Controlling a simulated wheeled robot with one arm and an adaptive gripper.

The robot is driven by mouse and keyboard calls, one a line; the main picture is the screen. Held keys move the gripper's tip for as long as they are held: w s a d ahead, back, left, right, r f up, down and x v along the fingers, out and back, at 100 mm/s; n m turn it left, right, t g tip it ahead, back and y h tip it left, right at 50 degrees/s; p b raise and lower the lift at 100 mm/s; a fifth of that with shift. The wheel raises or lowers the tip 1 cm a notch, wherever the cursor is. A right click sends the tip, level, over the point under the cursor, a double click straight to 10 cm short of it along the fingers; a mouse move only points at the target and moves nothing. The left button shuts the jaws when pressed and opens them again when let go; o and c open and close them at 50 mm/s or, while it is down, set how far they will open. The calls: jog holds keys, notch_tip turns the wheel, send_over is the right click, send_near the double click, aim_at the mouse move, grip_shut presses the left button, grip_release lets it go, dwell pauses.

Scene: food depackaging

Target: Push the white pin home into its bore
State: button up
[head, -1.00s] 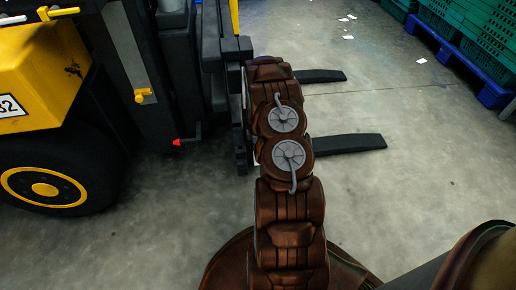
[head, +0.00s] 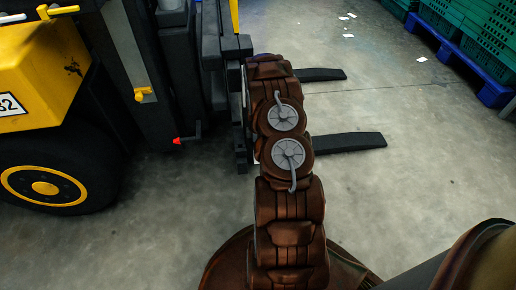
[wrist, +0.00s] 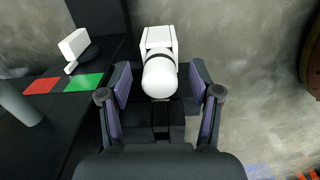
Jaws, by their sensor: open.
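In the wrist view, a white pin (wrist: 160,76) with a rounded near end and a thin black band lies between the fingers of my gripper (wrist: 160,82). Behind the band is a boxy white part (wrist: 157,37). My gripper is open, with a purple-padded finger on each side of the pin and a visible gap at both sides. The bore is hidden, and I cannot tell how deep the pin sits. In the head view, my arm hides the pin and gripper.
A white handle (wrist: 74,46) stands at left beside a red patch (wrist: 41,86) and green patch (wrist: 83,82) on a dark surface. The yellow and black forklift (head: 45,75) stands at left, its forks (head: 348,142) over the floor. Green crates (head: 480,28) stand at back right.

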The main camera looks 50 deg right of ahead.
notch_tip(320, 180, up, 11)
jog(key=shift+r, duration=0.15)
dwell(0.4)
dwell(0.5)
